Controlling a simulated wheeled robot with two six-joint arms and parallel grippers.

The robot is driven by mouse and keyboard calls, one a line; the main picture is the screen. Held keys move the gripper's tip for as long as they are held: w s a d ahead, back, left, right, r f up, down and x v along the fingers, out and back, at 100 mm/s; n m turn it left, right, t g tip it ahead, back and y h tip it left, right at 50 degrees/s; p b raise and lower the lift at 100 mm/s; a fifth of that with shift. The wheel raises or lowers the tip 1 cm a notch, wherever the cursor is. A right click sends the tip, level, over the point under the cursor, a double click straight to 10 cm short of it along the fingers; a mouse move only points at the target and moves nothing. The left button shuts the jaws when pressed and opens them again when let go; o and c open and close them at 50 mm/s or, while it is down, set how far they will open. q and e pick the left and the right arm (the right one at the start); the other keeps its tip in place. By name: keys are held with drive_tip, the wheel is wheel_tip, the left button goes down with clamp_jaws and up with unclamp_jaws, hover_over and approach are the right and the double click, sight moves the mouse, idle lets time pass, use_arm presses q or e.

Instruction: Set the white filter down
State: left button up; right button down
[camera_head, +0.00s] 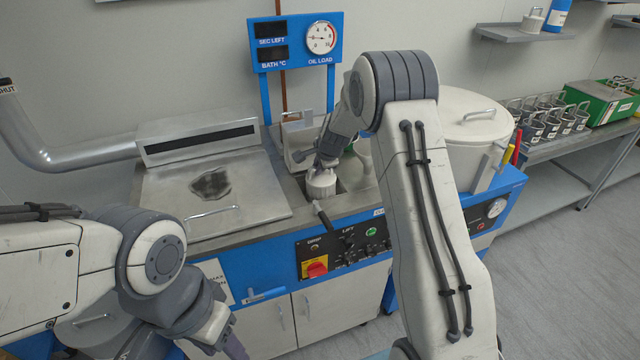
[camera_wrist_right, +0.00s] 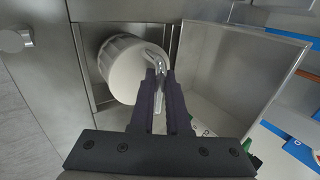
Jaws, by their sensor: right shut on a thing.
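The white filter (camera_head: 321,186) is a ribbed white cylinder with a metal handle. It is at a square opening in the top of the blue and steel machine (camera_head: 232,258). My right gripper (camera_head: 325,163) is above it. In the right wrist view my gripper (camera_wrist_right: 160,82) is shut on the handle, and the filter (camera_wrist_right: 126,70) shows at the opening's rim. I cannot tell whether the filter rests on anything. My left gripper (camera_head: 228,346) is low at the left, away from the filter, its fingers partly cut off by the frame edge.
A steel lid (camera_head: 250,192) with a handle lies left of the opening. An open metal box (camera_head: 300,140) stands just behind it. A large white lidded drum (camera_head: 472,125) is at the right. A gauge panel (camera_head: 296,40) rises behind. Several metal cups (camera_head: 550,118) stand on the right bench.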

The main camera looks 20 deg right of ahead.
sight(319, 178)
drive_tip(key=shift+f+b, duration=0.65)
drive_tip(key=shift+f, duration=1.4)
drive_tip(key=shift+f, duration=0.1)
drive_tip(key=c, duration=0.9)
unclamp_jaws()
drive_tip(key=shift+f, duration=0.1)
drive_tip(key=shift+s, duration=0.1)
